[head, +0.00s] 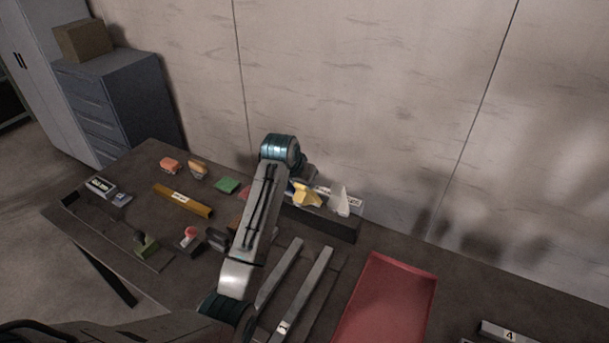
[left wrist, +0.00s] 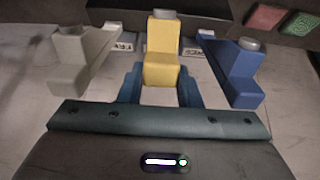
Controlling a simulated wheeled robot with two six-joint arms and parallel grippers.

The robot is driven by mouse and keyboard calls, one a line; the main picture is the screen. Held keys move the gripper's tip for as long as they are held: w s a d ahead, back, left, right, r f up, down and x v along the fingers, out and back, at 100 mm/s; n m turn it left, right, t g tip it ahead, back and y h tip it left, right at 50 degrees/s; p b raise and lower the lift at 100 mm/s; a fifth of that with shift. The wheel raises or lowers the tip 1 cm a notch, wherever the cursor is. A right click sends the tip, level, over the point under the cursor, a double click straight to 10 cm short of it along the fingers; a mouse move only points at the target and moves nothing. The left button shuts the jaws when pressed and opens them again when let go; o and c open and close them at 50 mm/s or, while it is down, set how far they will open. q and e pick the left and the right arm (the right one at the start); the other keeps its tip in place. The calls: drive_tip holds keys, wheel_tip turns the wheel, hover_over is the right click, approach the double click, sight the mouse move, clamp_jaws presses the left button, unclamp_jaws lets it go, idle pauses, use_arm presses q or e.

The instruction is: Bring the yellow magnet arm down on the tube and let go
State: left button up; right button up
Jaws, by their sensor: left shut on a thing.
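The yellow magnet arm (left wrist: 163,50) stands in the middle of the left wrist view, with a round grey tip at its far end. My left gripper (left wrist: 160,88) is shut on its near end, one blue-grey finger on each side. In the head view the yellow arm (head: 306,196) shows beside a dark block (head: 330,225), and my left arm hides the fingers. A white arm (left wrist: 75,58) is on the left and a blue arm (left wrist: 236,70) on the right, both apart from the gripper. I cannot make out the tube. My right gripper is not in view.
A red tray (head: 388,300) and two grey rails (head: 302,288) lie at the front right. A yellow bar (head: 183,201), a green block (head: 227,185) and several small items lie on the left of the dark table. The wall stands close behind.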

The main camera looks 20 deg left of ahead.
use_arm(q)
drive_tip(key=s+a+f+t+h+b, duration=0.1)
drive_tip(key=s+f+t+b, duration=0.4)
drive_tip(key=s+f+b, duration=0.1)
drive_tip(key=shift+s+a+f+t, duration=0.25)
drive_tip(key=shift+s+f+t, duration=0.15)
drive_tip(key=shift+s+f, duration=0.2)
